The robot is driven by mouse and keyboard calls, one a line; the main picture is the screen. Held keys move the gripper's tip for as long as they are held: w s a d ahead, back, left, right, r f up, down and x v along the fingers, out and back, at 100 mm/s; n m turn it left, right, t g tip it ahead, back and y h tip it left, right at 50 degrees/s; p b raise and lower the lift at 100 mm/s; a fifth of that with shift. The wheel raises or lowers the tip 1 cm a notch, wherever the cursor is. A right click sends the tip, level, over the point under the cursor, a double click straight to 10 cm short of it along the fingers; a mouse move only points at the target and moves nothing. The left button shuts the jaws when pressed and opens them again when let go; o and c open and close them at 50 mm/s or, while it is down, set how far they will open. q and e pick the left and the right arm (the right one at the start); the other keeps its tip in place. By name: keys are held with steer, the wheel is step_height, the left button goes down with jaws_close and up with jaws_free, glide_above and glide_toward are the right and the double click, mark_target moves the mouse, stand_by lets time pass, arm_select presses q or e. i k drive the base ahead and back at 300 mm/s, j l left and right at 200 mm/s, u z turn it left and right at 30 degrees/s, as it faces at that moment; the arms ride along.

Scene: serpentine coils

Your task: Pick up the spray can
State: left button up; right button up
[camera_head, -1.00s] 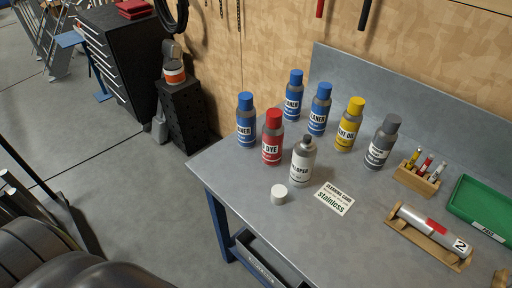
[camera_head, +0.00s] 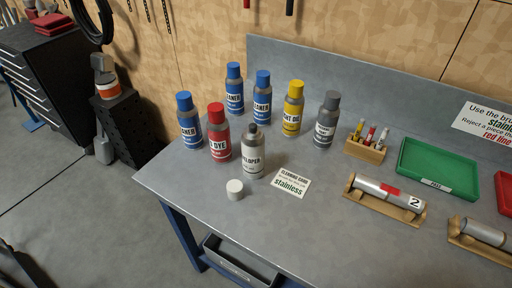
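Several spray cans stand upright on the grey workbench (camera_head: 310,235). Three have blue caps and cleaner labels: one at the left (camera_head: 189,122), one at the back (camera_head: 235,90) and one beside it (camera_head: 262,98). A red can (camera_head: 219,134) is labelled dye. A white developer can (camera_head: 252,154) has no cap on, and a white cap (camera_head: 235,190) lies on the bench in front of it. A yellow-capped oil can (camera_head: 293,108) and a grey-capped can (camera_head: 326,120) stand to the right. Neither of my grippers is in view.
A card reading stainless (camera_head: 290,183) lies near the developer can. Further right are a wooden marker holder (camera_head: 364,150), a green tray (camera_head: 438,168) and metal cylinders on wooden cradles (camera_head: 385,200). The bench's front middle is clear. A black drawer cabinet (camera_head: 40,75) stands at left.

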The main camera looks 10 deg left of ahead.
mark_target(253, 144)
steer(key=k+j+u, duration=0.2)
steer(key=u, duration=0.3)
steer(key=k+j+u, duration=0.2)
steer(key=u, duration=0.3)
